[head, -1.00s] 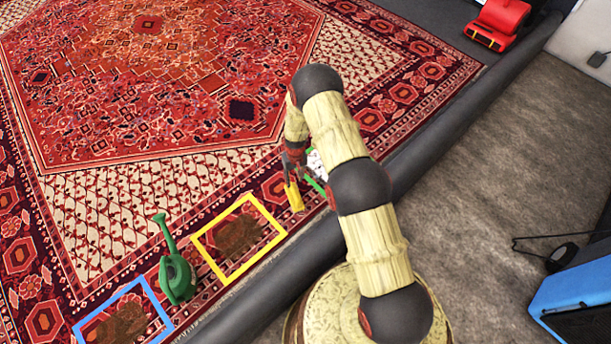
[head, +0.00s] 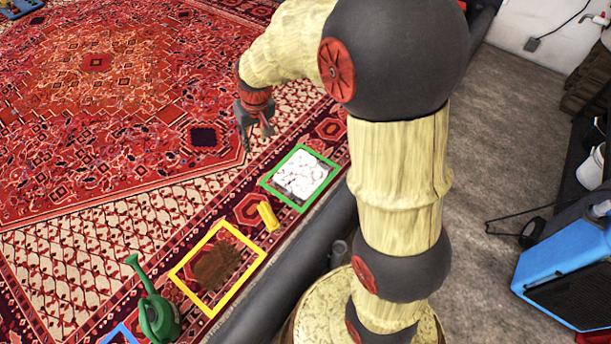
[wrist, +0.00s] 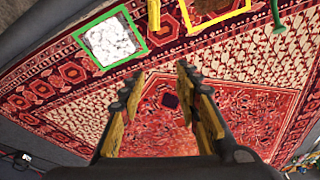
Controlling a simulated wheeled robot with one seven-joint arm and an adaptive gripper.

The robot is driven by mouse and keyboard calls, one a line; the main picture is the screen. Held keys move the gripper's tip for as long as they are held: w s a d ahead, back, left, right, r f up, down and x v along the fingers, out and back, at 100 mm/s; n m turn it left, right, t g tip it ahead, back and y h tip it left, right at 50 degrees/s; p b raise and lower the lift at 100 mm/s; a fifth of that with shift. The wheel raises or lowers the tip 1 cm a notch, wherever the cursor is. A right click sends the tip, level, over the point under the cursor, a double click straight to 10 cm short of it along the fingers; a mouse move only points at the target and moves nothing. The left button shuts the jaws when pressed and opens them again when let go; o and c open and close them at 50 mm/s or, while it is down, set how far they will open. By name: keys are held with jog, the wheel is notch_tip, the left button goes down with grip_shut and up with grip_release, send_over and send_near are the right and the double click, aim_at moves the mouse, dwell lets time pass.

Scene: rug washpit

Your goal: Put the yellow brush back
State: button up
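The yellow brush (head: 268,216) is a small yellow block on the rug's border. It lies between the yellow frame (head: 184,284) and the green frame (head: 266,183), outside both. Its yellow end also shows at the top of the wrist view (wrist: 153,15). A brown patch (head: 216,266) lies inside the yellow frame, and a white, foamy-looking patch (head: 300,175) inside the green one. My gripper (head: 256,138) hangs over the rug, behind and left of the green frame, apart from the brush. In the wrist view its fingers (wrist: 158,88) are spread with nothing between them.
A green watering can (head: 158,318) stands on the rug left of the yellow frame. A blue frame (head: 120,335) shows at the bottom edge. A dark raised edge (head: 285,285) borders the rug. A blue machine (head: 565,265) stands at right. The rug's middle is clear.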

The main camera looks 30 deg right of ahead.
jog(key=s+r+t, duration=0.1)
jog(key=s+r, duration=1.1)
jog(key=s+r+t, duration=0.1)
jog(key=s, duration=0.7)
jog(key=s+r, duration=0.2)
jog(key=s, duration=0.6)
jog(key=shift+d+r+t, duration=0.15)
jog(key=shift+r+t, duration=0.1)
jog(key=shift+t, duration=0.15)
jog(key=shift+s, duration=0.1)
